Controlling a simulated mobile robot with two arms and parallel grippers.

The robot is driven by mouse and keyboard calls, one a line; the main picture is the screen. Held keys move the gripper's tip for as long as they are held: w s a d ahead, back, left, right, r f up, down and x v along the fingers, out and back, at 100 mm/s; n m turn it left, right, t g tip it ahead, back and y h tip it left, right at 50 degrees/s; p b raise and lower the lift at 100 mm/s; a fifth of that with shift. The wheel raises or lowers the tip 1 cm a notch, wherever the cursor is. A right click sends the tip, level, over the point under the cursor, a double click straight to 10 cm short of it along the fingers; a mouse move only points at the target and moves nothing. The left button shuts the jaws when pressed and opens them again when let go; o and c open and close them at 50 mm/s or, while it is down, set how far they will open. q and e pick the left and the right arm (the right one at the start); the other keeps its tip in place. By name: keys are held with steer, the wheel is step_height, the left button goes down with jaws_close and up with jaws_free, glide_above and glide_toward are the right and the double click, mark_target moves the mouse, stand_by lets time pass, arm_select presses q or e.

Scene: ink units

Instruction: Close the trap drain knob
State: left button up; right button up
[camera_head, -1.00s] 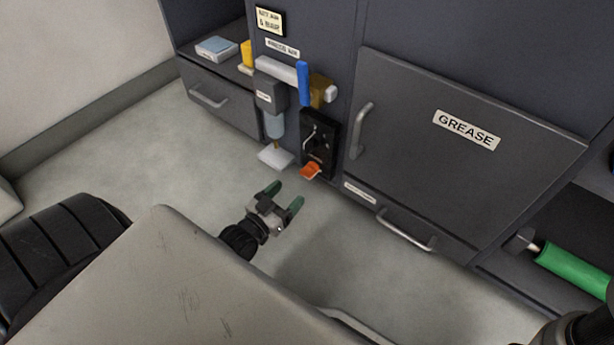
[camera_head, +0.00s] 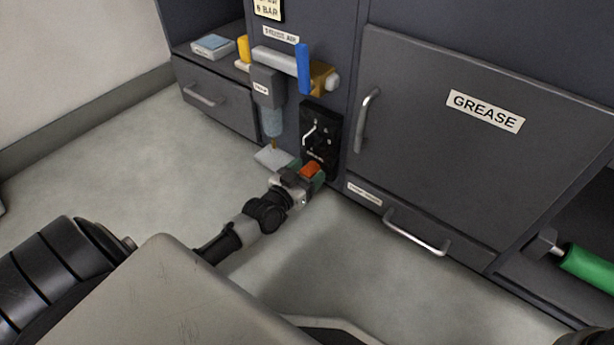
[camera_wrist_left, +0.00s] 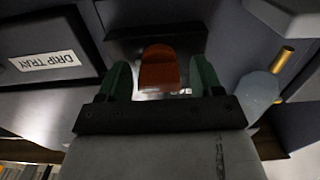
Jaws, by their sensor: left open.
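An orange-red knob (camera_head: 311,168) sticks out at the lower end of a black panel (camera_head: 318,128) on the dark cabinet. My left gripper (camera_head: 308,175) is open around it, with a green finger on each side. In the left wrist view the orange knob (camera_wrist_left: 159,68) lies between the two open green fingers (camera_wrist_left: 163,82), with gaps at both sides; I see no grip on it. The small print on the panel is too blurred to read.
A filter with a clear bowl (camera_head: 272,122) hangs left of the panel over a pale tray (camera_head: 274,156). Above are a blue lever (camera_head: 303,68) and pipe. The GREASE door (camera_head: 470,150) and a handled drawer (camera_head: 400,222) are to the right. The floor left is clear.

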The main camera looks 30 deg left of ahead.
arm_select(q)
steer(key=shift+c, duration=0.5)
steer(key=c, duration=0.8)
